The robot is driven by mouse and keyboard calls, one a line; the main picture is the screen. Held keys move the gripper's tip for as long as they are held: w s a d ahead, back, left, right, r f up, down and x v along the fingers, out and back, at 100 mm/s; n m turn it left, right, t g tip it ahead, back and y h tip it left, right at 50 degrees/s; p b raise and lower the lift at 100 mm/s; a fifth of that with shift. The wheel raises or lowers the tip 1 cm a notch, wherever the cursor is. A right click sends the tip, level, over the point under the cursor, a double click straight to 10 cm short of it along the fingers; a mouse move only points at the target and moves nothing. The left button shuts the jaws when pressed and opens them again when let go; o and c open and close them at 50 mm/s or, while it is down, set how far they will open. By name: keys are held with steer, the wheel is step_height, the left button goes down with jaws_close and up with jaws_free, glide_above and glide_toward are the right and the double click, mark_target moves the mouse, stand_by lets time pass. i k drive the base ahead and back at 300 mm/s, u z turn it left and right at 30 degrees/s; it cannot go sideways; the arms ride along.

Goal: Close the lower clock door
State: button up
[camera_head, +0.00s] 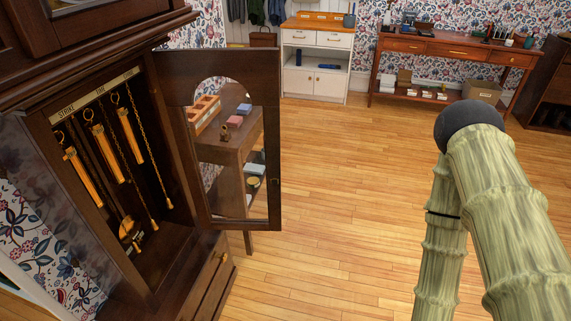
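The lower clock door (225,65) is a dark wooden frame with an arched glass pane. It stands wide open, swung out to the right from the clock case (150,298). A small knob or keyhole (274,182) shows on its free right edge. Inside the open case hang several brass weights (131,135) on chains, with a round brass pendulum bob (129,231) low down. My arm, with a green bamboo-like surface, fills the right side and is well apart from the door. My gripper is outside the picture.
A side table (228,150) with small objects shows through the door's glass. A white cabinet (316,82) and a long red-brown desk (445,46) stand at the back wall. A cardboard box (482,91) is under the desk. The wooden floor (345,190) between door and arm is clear.

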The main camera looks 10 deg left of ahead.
mark_target(180, 73)
steer(key=z, duration=0.25)
steer(key=i, duration=3.4)
steer(key=u, duration=4.2)
steer(key=k, duration=0.6)
